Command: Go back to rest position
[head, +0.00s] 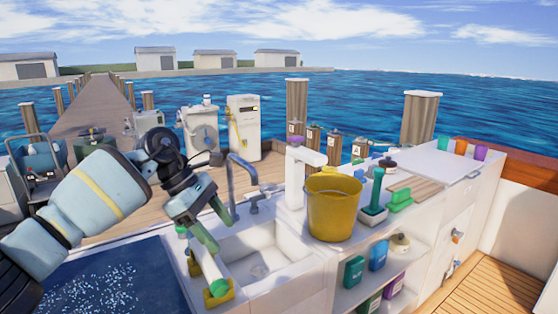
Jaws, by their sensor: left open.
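My left gripper (203,238) reaches in from the left on its pale blue arm, above the left edge of the white sink (268,254). Its jaws are open, pointing down and to the right. My right gripper is not in view.
A grey tap (233,185) rises behind the sink, close right of my gripper. A yellow bucket (333,208) stands on the counter. Bottles and boxes fill the shelves below. A dark blue speckled surface (100,285) lies under my left arm.

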